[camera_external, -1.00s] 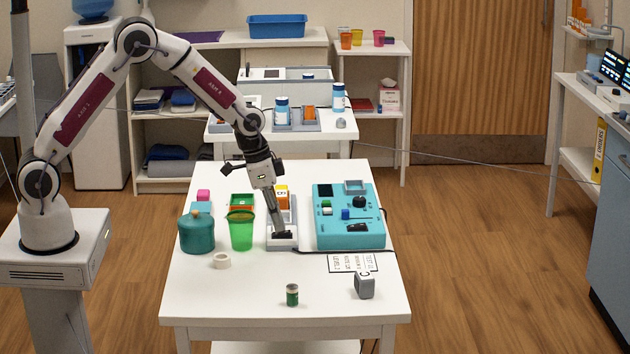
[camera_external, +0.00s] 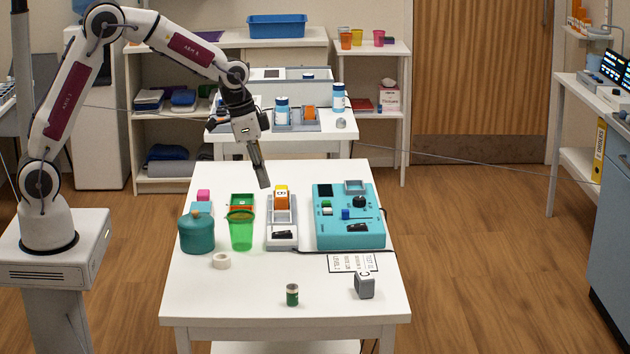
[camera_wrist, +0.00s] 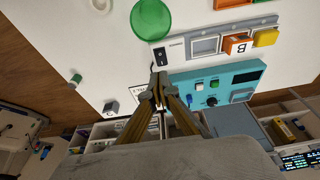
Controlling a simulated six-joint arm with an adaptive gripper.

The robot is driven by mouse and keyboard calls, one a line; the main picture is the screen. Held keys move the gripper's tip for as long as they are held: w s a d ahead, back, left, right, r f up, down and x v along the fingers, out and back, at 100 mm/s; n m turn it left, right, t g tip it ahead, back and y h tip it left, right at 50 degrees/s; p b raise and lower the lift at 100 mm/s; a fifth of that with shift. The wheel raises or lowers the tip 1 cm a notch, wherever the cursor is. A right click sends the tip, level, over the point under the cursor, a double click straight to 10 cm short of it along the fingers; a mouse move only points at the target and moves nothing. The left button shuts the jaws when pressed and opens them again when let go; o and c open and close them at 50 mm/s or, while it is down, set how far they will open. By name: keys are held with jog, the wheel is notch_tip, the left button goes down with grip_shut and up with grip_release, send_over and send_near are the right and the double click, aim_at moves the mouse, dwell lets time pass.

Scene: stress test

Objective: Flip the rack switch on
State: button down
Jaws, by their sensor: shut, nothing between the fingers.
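The grey rack (camera_external: 282,216) lies lengthwise on the white table, with a black rocker switch (camera_external: 282,235) at its near end. Orange and yellow blocks (camera_external: 281,193) sit at its far end. In the wrist view the rack (camera_wrist: 178,47) and its dark switch (camera_wrist: 160,56) lie just beyond my fingertips. My gripper (camera_external: 264,184) is shut and empty, in the air above the rack's far end, apart from it. The rocker's tilt is too small to read.
A teal panel (camera_external: 330,238) with a knob, buttons and its own black rocker (camera_external: 358,228) stands right of the rack. A green cup (camera_external: 241,232) and a teal lidded pot (camera_external: 197,234) stand to its left.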

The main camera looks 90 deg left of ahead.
jog(key=shift+v, duration=0.75)
jog(key=shift+s, duration=0.1)
jog(key=shift+w+a+r+t, duration=0.1)
jog(key=shift+w+r+t, duration=0.2)
jog(key=shift+w+t, duration=0.25)
jog(key=shift+w+f, duration=0.1)
jog(key=shift+f, duration=0.05)
send_over(288, 232)
jog(key=s, duration=0.2)
jog(key=f, duration=1.1)
jog(key=shift+w, duration=0.2)
jog(key=shift+s+x, duration=0.2)
jog(key=shift+x, duration=0.85)
jog(key=shift+w+f+g, duration=0.2)
jog(key=shift+f+g, duration=0.05)
